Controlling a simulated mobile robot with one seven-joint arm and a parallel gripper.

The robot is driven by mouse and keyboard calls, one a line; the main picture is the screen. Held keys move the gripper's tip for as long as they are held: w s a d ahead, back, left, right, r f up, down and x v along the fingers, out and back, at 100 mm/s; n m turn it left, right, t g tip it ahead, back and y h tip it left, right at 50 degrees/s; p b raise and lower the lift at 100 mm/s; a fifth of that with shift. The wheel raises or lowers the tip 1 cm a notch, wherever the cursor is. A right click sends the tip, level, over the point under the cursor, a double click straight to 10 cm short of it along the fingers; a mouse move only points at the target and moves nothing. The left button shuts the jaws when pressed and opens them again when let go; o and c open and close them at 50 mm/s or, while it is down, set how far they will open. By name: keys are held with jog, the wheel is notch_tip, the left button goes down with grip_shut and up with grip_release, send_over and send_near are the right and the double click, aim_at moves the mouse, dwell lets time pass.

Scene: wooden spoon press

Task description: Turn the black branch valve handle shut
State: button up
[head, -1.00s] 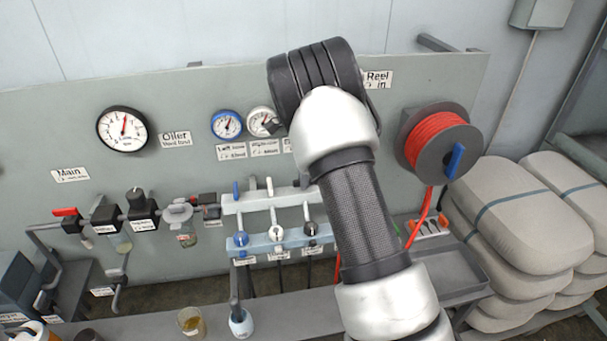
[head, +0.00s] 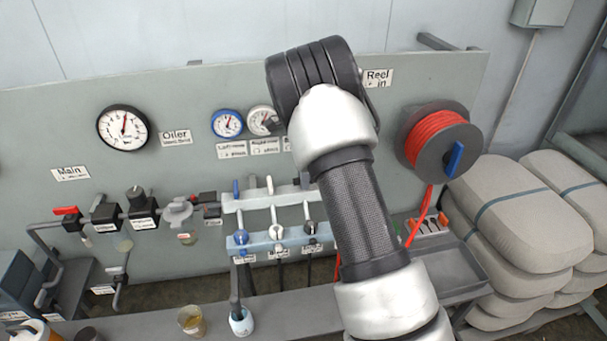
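The branch manifold is a pale bar (head: 250,201) on the grey panel. A blue handle (head: 236,188) and a white handle (head: 268,185) stand upright on it. On the lower pale block (head: 262,242) are a blue knob (head: 240,238), a white knob (head: 277,232) and a black knob (head: 310,229). My arm rises in front of the panel, right of these. My gripper is mostly hidden behind my wrist; only a small dark part shows by the white gauge, and its fingers cannot be made out.
A main gauge (head: 123,129), a blue gauge (head: 227,123) and a white gauge (head: 260,121) sit above. A red-handled valve (head: 66,211) is at left. A red hose reel (head: 437,143) is at right, beside stacked sacks (head: 520,215). A cup (head: 191,321) stands on the front ledge.

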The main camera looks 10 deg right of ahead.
notch_tip(320, 180, up, 18)
jog(key=shift+f, duration=0.25)
dwell(0.3)
jog(key=shift+r, duration=0.1)
jog(key=s+d+r+n+t+y, duration=0.15)
jog(key=s+r+n, duration=0.3)
jog(key=s, duration=0.45)
jog(key=s+r+n+t, duration=0.2)
jog(key=s+r+n, duration=0.25)
jog(key=s, duration=0.45)
jog(key=s+f+n+t, duration=0.1)
jog(key=s+n, duration=0.3)
jog(key=s, duration=0.4)
jog(key=s+a+f+n+t+h, duration=0.1)
jog(key=s+f+n, duration=0.3)
jog(key=s, duration=0.5)
jog(key=shift+s+a+n, duration=0.25)
jog(key=shift+n, duration=0.35)
jog(key=shift+f+h, duration=0.1)
jog(key=shift+h, duration=0.15)
